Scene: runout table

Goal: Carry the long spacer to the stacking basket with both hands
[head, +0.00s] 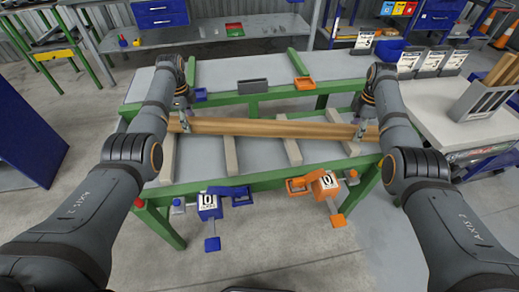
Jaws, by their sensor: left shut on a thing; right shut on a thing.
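The long spacer (265,128) is a long wooden bar running left to right across the green-framed runout table (225,72). My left gripper (182,122) is shut on it near its left end. My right gripper (358,132) is shut on it near its right end. The bar looks nearly level, over several pale cross slats. I cannot tell whether it touches them. I cannot tell for certain which thing is the stacking basket; a grey rack (487,98) holding wooden pieces stands on the bench at the right.
A grey tray (253,86), an orange holder (303,83) and a blue holder (200,95) sit on the table. Blue (209,205) and orange (326,184) clamps marked 10 hang at the front edge. A blue cabinet (28,135) stands left. A light bench (432,97) adjoins the right.

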